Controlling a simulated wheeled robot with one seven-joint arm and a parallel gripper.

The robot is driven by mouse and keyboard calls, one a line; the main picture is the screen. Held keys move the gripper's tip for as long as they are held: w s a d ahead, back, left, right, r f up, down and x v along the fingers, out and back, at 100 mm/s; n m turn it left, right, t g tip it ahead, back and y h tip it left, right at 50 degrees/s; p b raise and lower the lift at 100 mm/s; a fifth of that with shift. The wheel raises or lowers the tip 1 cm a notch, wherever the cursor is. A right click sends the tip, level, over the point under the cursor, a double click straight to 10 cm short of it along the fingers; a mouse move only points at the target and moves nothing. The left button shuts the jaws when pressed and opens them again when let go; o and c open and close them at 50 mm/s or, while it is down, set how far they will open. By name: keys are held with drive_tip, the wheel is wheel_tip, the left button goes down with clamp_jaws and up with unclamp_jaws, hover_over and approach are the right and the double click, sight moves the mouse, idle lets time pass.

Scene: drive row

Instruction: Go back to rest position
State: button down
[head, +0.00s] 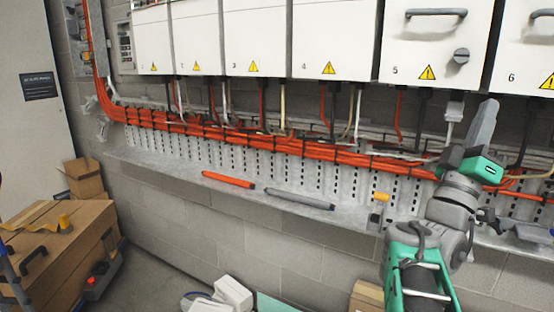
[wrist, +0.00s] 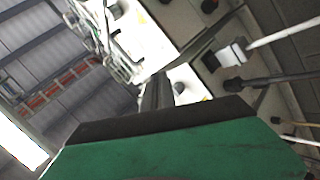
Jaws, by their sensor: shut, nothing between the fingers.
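My arm stands at the right of the head view, raised in front of the wall. My gripper (head: 488,108) points upward, with its grey fingers together and empty, in front of the lower part of the cabinets numbered 5 (head: 432,48) and 6 (head: 530,60). In the wrist view the dark fingers of my gripper (wrist: 157,92) show beyond the green housing, closed with nothing between them. Whether the gripper touches the cables behind it cannot be told.
Orange cables (head: 250,138) run along the wall beneath the white cabinets. A ledge (head: 170,168) below holds an orange tool (head: 228,179) and a grey tool (head: 300,199).

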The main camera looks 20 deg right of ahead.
drive_tip(key=w+a+f+t+y+p, duration=0.1)
drive_tip(key=w+a+f+y+p, duration=0.25)
drive_tip(key=w+y, duration=0.3)
drive_tip(key=w+a+f+t+y+p, duration=0.1)
drive_tip(key=w+a+f+y+p, duration=0.1)
drive_tip(key=w+f+y+p, duration=0.4)
drive_tip(key=w+a+f+n+g+y+p, duration=0.15)
drive_tip(key=w+a+f+y+p, duration=0.25)
drive_tip(key=a+f+y, duration=0.6)
drive_tip(key=s+a+f+n+g+y+p, duration=0.1)
drive_tip(key=s+a+f+g+y+p, duration=0.1)
drive_tip(key=s+a, duration=0.5)
drive_tip(key=s+a+f+n+g+y+p, duration=0.1)
drive_tip(key=s+a+f+g+p, duration=0.3)
drive_tip(key=a, duration=1)
drive_tip(key=s+f+g, duration=0.1)
drive_tip(key=s+g, duration=0.1)
drive_tip(key=s, duration=0.1)
drive_tip(key=shift+s+a+f+y, duration=0.15)
drive_tip(key=shift+s+f+y, duration=0.1)
drive_tip(key=shift+s+y, duration=0.1)
drive_tip(key=shift+n, duration=0.25)
